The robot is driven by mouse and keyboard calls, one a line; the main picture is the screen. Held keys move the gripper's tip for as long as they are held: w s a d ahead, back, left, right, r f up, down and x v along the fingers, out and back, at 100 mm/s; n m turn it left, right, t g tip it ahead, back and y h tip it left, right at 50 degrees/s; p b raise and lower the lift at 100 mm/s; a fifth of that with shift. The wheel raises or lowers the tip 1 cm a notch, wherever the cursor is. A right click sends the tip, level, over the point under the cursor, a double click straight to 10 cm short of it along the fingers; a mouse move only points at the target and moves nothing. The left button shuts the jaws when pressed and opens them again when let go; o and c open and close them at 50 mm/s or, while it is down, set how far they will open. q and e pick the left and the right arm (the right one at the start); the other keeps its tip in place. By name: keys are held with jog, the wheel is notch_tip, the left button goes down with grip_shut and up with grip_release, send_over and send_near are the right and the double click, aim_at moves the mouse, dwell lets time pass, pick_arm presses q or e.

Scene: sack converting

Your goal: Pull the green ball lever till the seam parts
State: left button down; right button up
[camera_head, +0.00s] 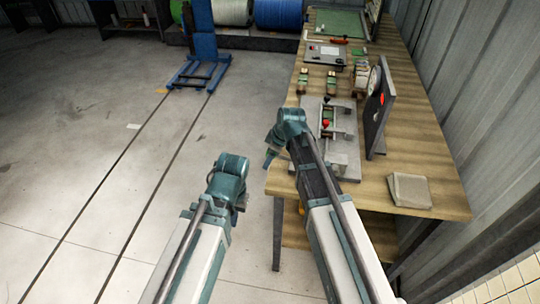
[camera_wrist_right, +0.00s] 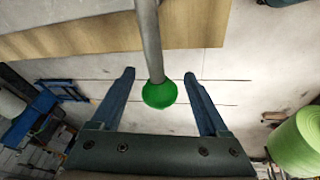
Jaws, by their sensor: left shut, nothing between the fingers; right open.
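The green ball (camera_wrist_right: 159,95) sits at the end of a grey lever rod (camera_wrist_right: 149,40) in the right wrist view. My right gripper (camera_wrist_right: 160,76) is open, with one finger on each side of the ball and a visible gap on both sides. In the head view I cannot make out the green ball; my right arm covers part of that area. My left gripper (camera_head: 240,201) is shut and empty, over the floor left of the workbench. A grey metal fixture (camera_head: 346,150) with a red knob (camera_head: 326,124) stands on the bench beyond my right arm. The seam is not distinguishable.
The wooden workbench (camera_head: 425,150) runs along the corrugated wall. An upright dark plate (camera_head: 379,125) stands right of the fixture. A beige block (camera_head: 409,190) lies near the front. A blue lifter (camera_head: 203,50) stands farther back. The floor at left is open.

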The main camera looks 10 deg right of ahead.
jog(key=p+v, duration=0.9)
jog(key=v, duration=0.2)
jog(key=shift+r+p, duration=0.2)
jog(key=shift+p, duration=0.2)
jog(key=shift+s, duration=0.15)
jog(key=s+a+f+m+g+h+b, duration=0.1)
jog(key=s+m, duration=0.3)
jog(key=s, duration=0.5)
jog(key=s+a+f+m+g+h+b, duration=0.2)
jog(key=s+a+f+m+h, duration=0.1)
jog(key=s, duration=0.7)
jog(key=shift+m+g, duration=0.3)
jog(key=shift+m, duration=0.4)
jog(key=shift+d, duration=0.1)
